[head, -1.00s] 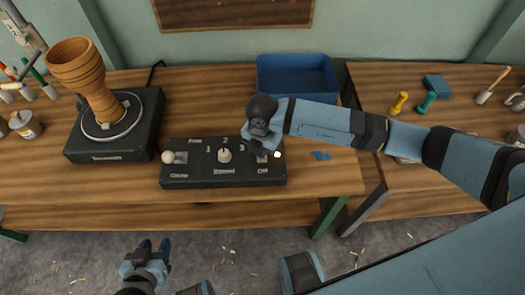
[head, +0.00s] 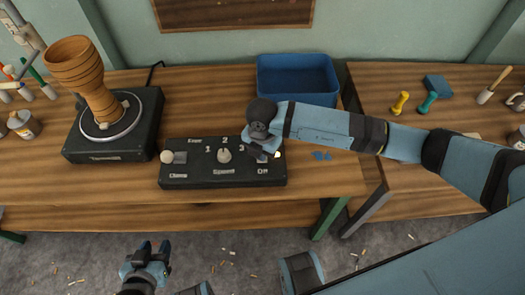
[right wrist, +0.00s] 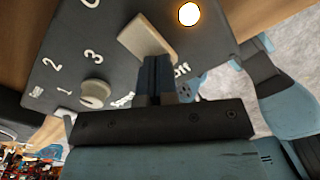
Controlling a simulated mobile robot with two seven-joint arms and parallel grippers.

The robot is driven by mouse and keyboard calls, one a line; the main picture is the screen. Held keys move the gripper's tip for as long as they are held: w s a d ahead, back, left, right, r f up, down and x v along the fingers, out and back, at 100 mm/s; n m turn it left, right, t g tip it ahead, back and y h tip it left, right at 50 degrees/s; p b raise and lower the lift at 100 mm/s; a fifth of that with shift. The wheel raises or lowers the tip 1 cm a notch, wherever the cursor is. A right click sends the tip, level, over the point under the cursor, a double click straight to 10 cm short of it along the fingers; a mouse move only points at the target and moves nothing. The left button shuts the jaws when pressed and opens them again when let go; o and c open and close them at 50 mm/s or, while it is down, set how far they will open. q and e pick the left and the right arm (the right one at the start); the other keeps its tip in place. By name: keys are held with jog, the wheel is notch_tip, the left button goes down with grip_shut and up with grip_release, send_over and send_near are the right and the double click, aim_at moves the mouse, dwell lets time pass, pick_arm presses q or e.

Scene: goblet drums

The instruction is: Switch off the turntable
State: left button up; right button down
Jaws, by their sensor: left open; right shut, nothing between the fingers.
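The turntable (head: 135,138) is a dark box with a pale-rimmed disc at the left of the bench, and a wooden goblet drum (head: 85,75) stands on it. The black control panel (head: 200,180) has a speed knob (head: 224,156) in the middle. In the right wrist view a beige switch (right wrist: 147,37) sits near the "Off" label, beside a lit round lamp (right wrist: 189,13). My right gripper (right wrist: 157,62) is shut and empty, its tips at the switch's near edge; I cannot tell if they touch. My left gripper (head: 150,248) is open, low in front of the bench.
A clamp switch with a round knob (head: 167,157) is at the panel's left. A blue bin (head: 297,95) stands behind my right arm. A second bench at right holds yellow (head: 400,102) and teal tools.

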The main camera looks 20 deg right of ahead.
jog(key=shift+f, duration=0.3)
jog(key=shift+r, duration=0.1)
jog(key=shift+r+p, duration=2.7)
jog(key=shift+r, duration=0.8)
